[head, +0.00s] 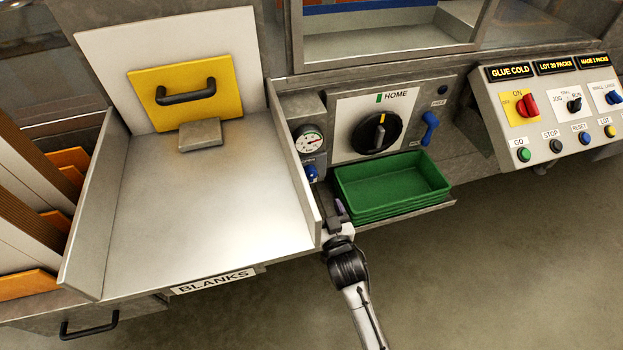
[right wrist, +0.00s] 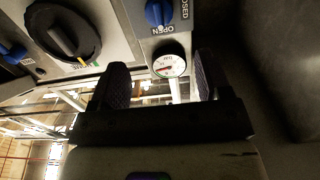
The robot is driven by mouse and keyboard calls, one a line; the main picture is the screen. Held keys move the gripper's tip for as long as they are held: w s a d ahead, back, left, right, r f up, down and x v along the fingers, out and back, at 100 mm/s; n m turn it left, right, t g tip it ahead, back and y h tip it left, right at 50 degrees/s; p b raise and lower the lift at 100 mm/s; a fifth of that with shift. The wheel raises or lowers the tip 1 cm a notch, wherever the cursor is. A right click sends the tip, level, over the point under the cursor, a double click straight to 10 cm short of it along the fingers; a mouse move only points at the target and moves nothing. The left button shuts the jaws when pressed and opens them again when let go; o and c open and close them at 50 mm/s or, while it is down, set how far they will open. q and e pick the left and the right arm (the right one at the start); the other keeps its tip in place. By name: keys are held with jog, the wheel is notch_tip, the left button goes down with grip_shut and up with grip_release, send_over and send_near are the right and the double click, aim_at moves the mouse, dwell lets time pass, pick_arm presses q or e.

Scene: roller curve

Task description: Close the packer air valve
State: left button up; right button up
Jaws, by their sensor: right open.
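The packer air valve shows as a small blue knob (head: 310,172) below the pressure gauge, beside the right wall of the blanks tray. In the right wrist view the blue knob (right wrist: 158,12) sits at the top, with OPEN and CLOSED labels around it; its handle appears to line up with OPEN. My right gripper (head: 337,207) is just below and right of the knob in the head view, apart from it. In the right wrist view my right gripper (right wrist: 160,68) has its fingers spread with nothing between them. My left gripper is out of view.
The gauge (head: 309,141) is above the knob. A black HOME dial (head: 377,131), a blue lever (head: 430,127) and a green tray (head: 393,184) stand to the right. The blanks tray wall (head: 292,158) rises close on the left. A button panel (head: 550,112) is farther right.

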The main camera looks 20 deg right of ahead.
aim_at(312, 178)
jog(key=w+b, duration=0.1)
jog(key=w, duration=0.2)
jog(key=w+b, duration=0.1)
jog(key=w, duration=0.2)
jog(key=w+b, duration=0.1)
jog(key=w, duration=0.3)
jog(key=shift+d+f+b, duration=0.1)
jog(key=shift+d+b, duration=0.3)
jog(key=shift+w, duration=0.8)
